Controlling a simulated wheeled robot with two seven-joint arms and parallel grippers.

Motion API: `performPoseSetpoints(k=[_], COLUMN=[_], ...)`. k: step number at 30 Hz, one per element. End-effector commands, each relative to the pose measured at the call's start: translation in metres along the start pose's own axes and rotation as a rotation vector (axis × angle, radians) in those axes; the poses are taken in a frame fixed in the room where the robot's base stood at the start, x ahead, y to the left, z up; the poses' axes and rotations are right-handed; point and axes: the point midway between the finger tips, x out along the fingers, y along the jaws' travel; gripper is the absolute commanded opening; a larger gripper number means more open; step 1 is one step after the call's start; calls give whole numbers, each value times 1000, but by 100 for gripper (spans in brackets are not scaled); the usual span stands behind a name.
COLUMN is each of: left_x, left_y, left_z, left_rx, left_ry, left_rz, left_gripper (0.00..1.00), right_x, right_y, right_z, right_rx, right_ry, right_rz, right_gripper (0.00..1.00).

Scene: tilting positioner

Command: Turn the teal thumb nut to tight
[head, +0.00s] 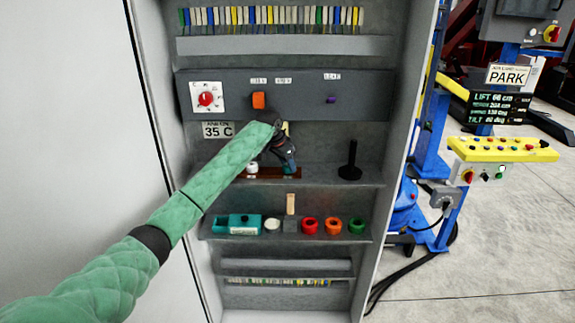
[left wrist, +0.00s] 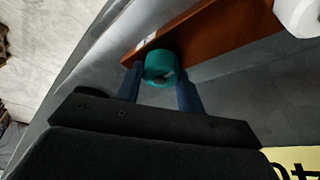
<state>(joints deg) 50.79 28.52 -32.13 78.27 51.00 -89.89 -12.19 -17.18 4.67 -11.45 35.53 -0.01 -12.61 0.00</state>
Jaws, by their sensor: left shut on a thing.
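The teal thumb nut (left wrist: 160,66) sits at the edge of a brown board (left wrist: 205,35) in the left wrist view. My left gripper (left wrist: 161,85) has its two blue fingers on either side of the nut and is shut on it. In the head view my left gripper (head: 288,163) reaches down to the brown board (head: 262,174) on the cabinet's middle shelf, and mostly hides the nut. The nut's turn marking cannot be read. My right gripper is not in view.
A white knob (head: 252,168) stands on the board left of my gripper. A black post (head: 350,165) stands on the shelf to the right. The lower shelf (head: 280,238) holds a teal box and several coloured rings. A panel with switches (head: 365,95) is above.

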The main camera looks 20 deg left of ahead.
Motion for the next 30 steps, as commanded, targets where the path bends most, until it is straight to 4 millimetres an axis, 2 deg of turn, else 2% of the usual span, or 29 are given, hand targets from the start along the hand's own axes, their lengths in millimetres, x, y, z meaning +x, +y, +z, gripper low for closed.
performPoseSetpoints(k=[9, 23, 24, 27, 30], left_x=[-3, -3, -3, -2, -2], left_y=[-2, -2, -2, -2, -1], left_z=[-1, -1, -1, -1, 0], left_rx=[82, 93, 93, 93, 93], left_ry=[3, 3, 3, 2, 1], left_rz=[32, 36, 36, 37, 37], left_gripper=[15, 15, 44, 59, 59], right_x=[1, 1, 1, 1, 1], right_y=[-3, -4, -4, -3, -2], right_z=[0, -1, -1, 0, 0], right_rx=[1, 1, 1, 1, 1], right_ry=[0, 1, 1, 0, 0], right_rz=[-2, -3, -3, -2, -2], right_gripper=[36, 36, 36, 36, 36])
